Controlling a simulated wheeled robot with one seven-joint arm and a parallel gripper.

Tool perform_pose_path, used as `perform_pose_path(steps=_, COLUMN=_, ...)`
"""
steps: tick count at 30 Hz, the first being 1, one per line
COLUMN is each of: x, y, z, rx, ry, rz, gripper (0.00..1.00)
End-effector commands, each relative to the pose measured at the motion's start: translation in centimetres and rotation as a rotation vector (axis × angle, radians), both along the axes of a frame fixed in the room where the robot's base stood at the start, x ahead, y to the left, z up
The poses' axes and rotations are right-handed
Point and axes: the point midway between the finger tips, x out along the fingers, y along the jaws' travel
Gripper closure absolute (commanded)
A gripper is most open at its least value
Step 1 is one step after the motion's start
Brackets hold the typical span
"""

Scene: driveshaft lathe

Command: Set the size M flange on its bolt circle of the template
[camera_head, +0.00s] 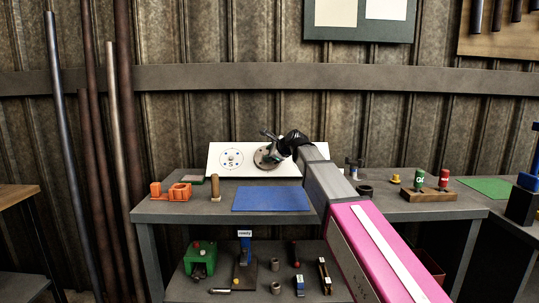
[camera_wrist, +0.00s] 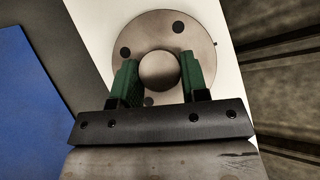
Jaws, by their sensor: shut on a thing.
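A round grey metal flange (camera_wrist: 183,30) with a raised central hub and dark bolt holes is in the wrist view. My gripper (camera_wrist: 160,75) has its two green fingers on either side of the hub and is shut on it. In the head view my gripper (camera_head: 275,153) is at the white template (camera_head: 218,167), with the flange (camera_head: 262,160) against the board's face, right of a printed circle marked S (camera_head: 231,159). I cannot tell whether the flange touches the board. The bolt circle behind the flange is hidden.
A blue mat (camera_head: 271,199) lies on the grey bench before the template. Orange fixtures (camera_head: 178,192) and a brown cylinder (camera_head: 215,186) stand left. A wooden block with green and red pieces (camera_head: 428,193) stands right. My arm covers the bench's middle right.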

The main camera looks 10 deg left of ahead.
Motion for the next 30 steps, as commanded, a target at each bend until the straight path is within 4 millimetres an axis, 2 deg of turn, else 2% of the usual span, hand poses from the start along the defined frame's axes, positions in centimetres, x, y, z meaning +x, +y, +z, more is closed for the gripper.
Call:
perform_pose_path(steps=7, x=0.4, y=0.1, z=-0.2, rx=0.002, ry=-0.002, rz=-0.001, gripper=1.00)
perform_pose_path(steps=8, x=0.4, y=0.1, z=-0.2, rx=0.002, ry=-0.002, rz=-0.001, gripper=0.53)
perform_pose_path(steps=10, x=0.3, y=0.1, z=-0.2, rx=0.002, ry=-0.002, rz=-0.001, gripper=0.30)
perform_pose_path(steps=21, x=0.0, y=-0.3, z=-0.2, rx=-0.001, ry=0.000, rz=-0.001, gripper=0.29)
perform_pose_path(steps=30, x=-2.7, y=-3.8, z=2.0, rx=0.001, ry=-0.002, rz=-0.002, gripper=0.29)
